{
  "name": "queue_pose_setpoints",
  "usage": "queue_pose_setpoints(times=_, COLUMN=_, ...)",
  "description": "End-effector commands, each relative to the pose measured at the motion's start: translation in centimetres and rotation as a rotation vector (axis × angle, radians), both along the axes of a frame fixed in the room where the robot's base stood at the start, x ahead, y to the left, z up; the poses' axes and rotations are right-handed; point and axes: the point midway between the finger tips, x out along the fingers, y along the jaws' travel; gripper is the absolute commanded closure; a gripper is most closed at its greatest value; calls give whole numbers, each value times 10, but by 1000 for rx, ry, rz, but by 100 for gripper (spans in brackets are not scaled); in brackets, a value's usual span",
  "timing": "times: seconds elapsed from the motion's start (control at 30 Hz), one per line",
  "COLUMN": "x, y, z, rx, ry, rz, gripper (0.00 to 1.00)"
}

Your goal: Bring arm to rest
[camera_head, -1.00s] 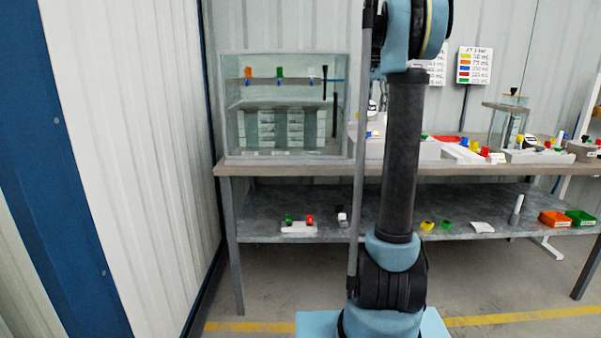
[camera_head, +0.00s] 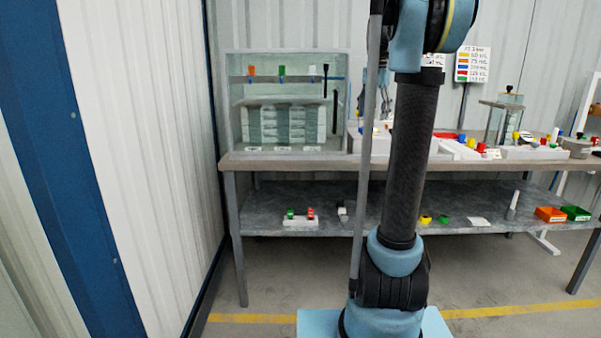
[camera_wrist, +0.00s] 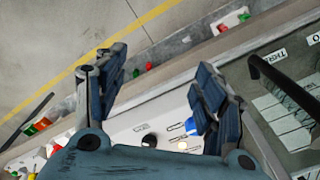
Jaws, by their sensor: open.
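My arm rises in front of the bench in the head view, its upper joint cut off by the top edge. My gripper (camera_wrist: 160,82) shows in the wrist view with its two blue-grey fingers spread wide and nothing between them. It hangs above the bench's front part, over a white panel (camera_wrist: 140,128) with a black knob and a blue cap beyond the fingers. In the head view the gripper is mostly hidden behind my arm.
A clear cabinet (camera_head: 237,120) stands on the left of the bench (camera_head: 290,163). A ribbed wall (camera_head: 150,150) stands at the left. The floor before the bench is clear.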

Motion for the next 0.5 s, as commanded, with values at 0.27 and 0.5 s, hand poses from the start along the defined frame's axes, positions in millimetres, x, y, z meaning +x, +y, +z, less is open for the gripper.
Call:
queue_pose_setpoints(times=0.27, x=-78, y=23, z=-37, rx=-10, ry=-31, rz=152, gripper=36)
queue_pose_setpoints(times=0.5, x=-145, y=40, z=-82, rx=-22, ry=-59, rz=289, gripper=36)
